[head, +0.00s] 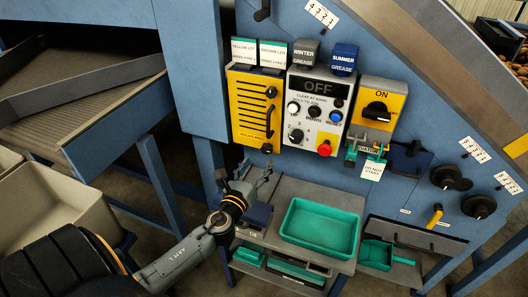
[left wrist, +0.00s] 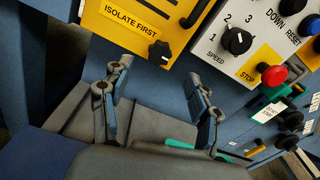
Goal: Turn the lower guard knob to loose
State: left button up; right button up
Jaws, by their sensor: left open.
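The yellow guard panel (head: 240,112) is on the blue machine front. Its lower guard knob (head: 267,148) is small and black, at the panel's bottom right corner. In the left wrist view the knob (left wrist: 160,53) sits beside an "ISOLATE FIRST" label (left wrist: 130,18). An upper black knob (head: 271,92) is near the panel's top right. My left gripper (head: 256,170) is open and empty, just below the panel. In the left wrist view the lower knob is beyond and between the fingertips (left wrist: 153,80), apart from them. My right gripper is not in view.
Right of the guard is a grey control box (head: 318,88) with a speed dial (left wrist: 237,40) and red stop button (left wrist: 272,75). A yellow ON switch (head: 377,110) is beyond. Below, a shelf holds a green tray (head: 318,244). Blue frame legs (head: 160,180) stand left.

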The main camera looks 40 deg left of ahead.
aim_at(266, 151)
pick_arm(q)
jog(key=x, duration=0.6)
jog(key=shift+w+a, duration=0.1)
jog(key=c, duration=1.2)
jog(key=shift+o, duration=0.2)
